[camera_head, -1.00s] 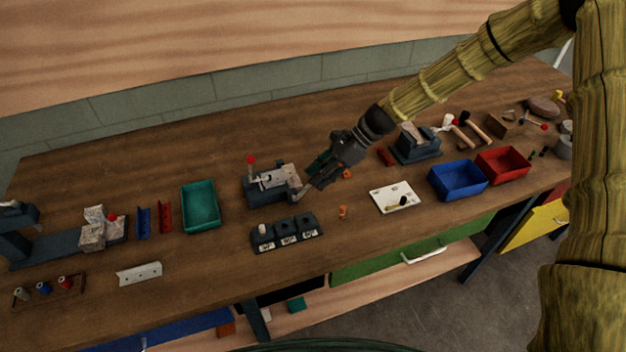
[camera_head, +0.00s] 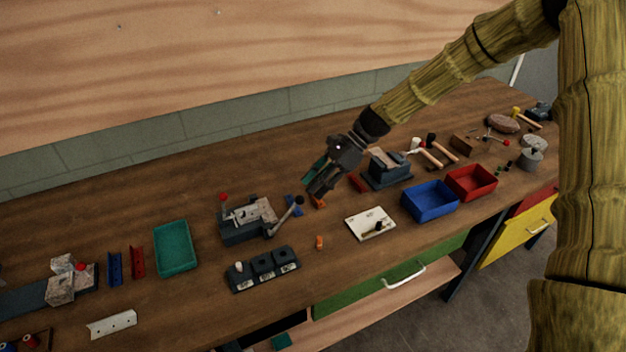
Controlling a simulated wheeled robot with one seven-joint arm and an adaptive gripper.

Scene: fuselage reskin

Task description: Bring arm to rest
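My arm (camera_head: 440,75) reaches in from the upper right, with bamboo-like links. My gripper (camera_head: 318,182) hangs above the workbench (camera_head: 120,215) in the middle of the view, pointing down and to the left. It is to the right of the grey clamp fixture (camera_head: 245,222) and left of the dark block stand (camera_head: 388,168). The fingers are small and dark here, and I cannot tell whether they are apart. I see nothing clearly held. A small orange piece (camera_head: 318,202) shows just below the fingertips.
A green tray (camera_head: 175,248), a black three-slot block (camera_head: 262,270), a white plate (camera_head: 370,224), a blue bin (camera_head: 430,201) and a red bin (camera_head: 471,182) stand on the bench. Hammers lie at the back right.

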